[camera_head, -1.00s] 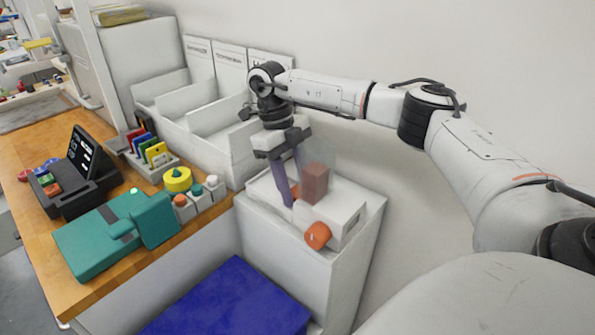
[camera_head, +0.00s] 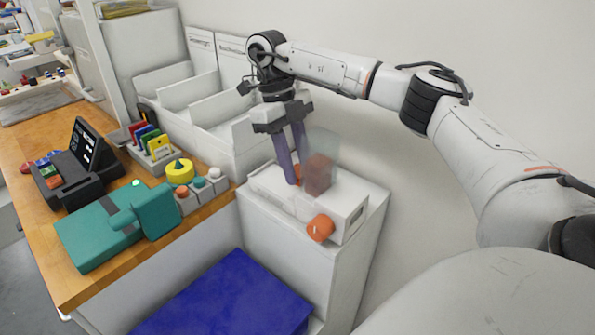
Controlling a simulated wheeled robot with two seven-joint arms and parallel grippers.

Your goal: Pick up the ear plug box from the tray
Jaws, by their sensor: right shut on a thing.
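My right gripper (camera_head: 295,180) points down over the white tray (camera_head: 350,222) on the white cabinet at the wall. Its two purple fingers are shut on a small orange thing (camera_head: 298,181) that shows only partly between the fingertips. It seems to be the ear plug box, but most of it is hidden by the fingers. A brown-red block (camera_head: 317,174) stands just right of the fingertips, with a translucent pane-like thing (camera_head: 322,145) around or behind it. An orange roll-like item (camera_head: 320,228) sits at the tray's front. My left gripper is not in view.
White divided bins (camera_head: 205,115) stand behind and left of the tray. A wooden counter (camera_head: 30,235) at left carries a teal device (camera_head: 95,235), a dark terminal (camera_head: 80,178) and a yellow round item (camera_head: 180,172). A blue surface (camera_head: 225,300) lies low in front.

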